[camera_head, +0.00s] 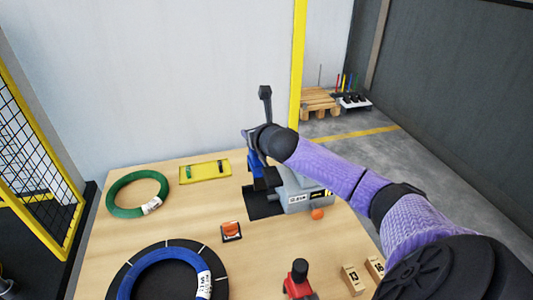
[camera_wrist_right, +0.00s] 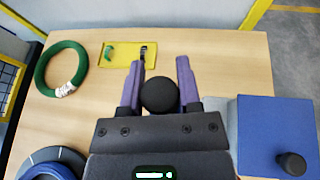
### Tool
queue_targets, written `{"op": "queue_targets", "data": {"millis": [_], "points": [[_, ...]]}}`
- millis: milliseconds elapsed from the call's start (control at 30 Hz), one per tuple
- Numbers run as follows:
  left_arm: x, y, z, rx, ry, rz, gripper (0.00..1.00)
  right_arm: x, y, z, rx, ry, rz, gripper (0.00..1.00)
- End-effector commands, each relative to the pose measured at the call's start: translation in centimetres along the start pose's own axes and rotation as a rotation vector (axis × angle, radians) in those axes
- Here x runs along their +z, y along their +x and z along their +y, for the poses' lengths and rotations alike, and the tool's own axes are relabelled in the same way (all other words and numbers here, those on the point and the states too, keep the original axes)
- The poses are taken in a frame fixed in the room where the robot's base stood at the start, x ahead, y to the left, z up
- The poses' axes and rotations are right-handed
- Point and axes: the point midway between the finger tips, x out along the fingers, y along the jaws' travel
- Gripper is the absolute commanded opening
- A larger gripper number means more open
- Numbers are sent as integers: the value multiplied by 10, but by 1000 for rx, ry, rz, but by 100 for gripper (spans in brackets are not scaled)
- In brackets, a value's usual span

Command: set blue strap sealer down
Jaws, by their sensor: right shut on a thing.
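My right arm reaches in from the right in the head view, and its gripper (camera_head: 250,142) is over the black mat (camera_head: 262,208) beside the grey machine. The gripper also shows in the wrist view (camera_wrist_right: 159,85), its two purple fingers on either side of a round black knob (camera_wrist_right: 160,96). It is shut on the blue strap sealer (camera_head: 257,171), whose blue body shows below the wrist, close above or on the mat; I cannot tell if it touches. The arm hides part of it. My left gripper is not in view.
The grey machine (camera_head: 295,192) stands right of the gripper. A yellow tray (camera_head: 205,172), green coil (camera_head: 124,208), blue coil (camera_head: 127,283), orange piece (camera_head: 231,229), red tool with a black knob (camera_head: 298,286) and wooden blocks (camera_head: 352,280) are on the table. The middle is mostly clear.

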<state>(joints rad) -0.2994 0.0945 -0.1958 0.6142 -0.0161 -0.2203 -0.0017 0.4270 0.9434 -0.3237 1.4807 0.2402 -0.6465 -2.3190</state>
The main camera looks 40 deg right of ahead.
Motion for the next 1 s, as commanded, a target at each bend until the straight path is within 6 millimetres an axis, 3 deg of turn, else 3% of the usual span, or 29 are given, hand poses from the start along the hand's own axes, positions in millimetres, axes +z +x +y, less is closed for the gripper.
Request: {"op": "queue_targets", "data": {"millis": [133, 500, 800, 833, 1000], "points": [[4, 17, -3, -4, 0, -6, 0, -38, 16, 0, 0, 6, 5, 0], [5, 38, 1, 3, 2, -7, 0, -90, 37, 0, 1, 3, 3, 0], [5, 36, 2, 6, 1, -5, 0, -90, 37, 0, 0, -1, 0, 0], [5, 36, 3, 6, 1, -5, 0, -91, 37, 0, 0, 0, 3, 45], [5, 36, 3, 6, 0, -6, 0, -90, 37, 0, 0, 0, 3, 78]]}}
